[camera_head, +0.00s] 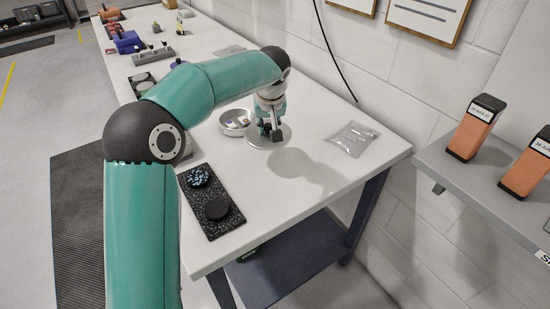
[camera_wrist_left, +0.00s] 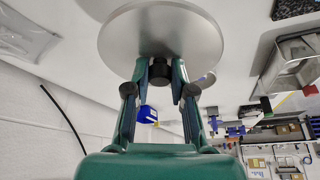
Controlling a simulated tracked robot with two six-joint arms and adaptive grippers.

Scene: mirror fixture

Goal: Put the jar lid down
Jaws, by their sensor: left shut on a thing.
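My left gripper (camera_head: 271,130) is shut on the black knob (camera_wrist_left: 160,72) of a round grey metal lid (camera_head: 258,140). The lid is roughly level and also shows in the left wrist view (camera_wrist_left: 160,25), where the fingers close on the knob. A shadow (camera_head: 302,166) on the white table to the right of the lid suggests the lid is held above the surface. A round open metal container (camera_head: 224,127) with small items inside stands just left of and behind the lid. My right gripper is not in view.
A speckled black mat (camera_head: 229,229) with two dark discs lies at the table's near left. A clear plastic bag (camera_head: 353,138) lies at the right, near the wall. The white table (camera_head: 290,205) is bare between them. A grey shelf (camera_head: 457,195) with orange blocks stands at the right.

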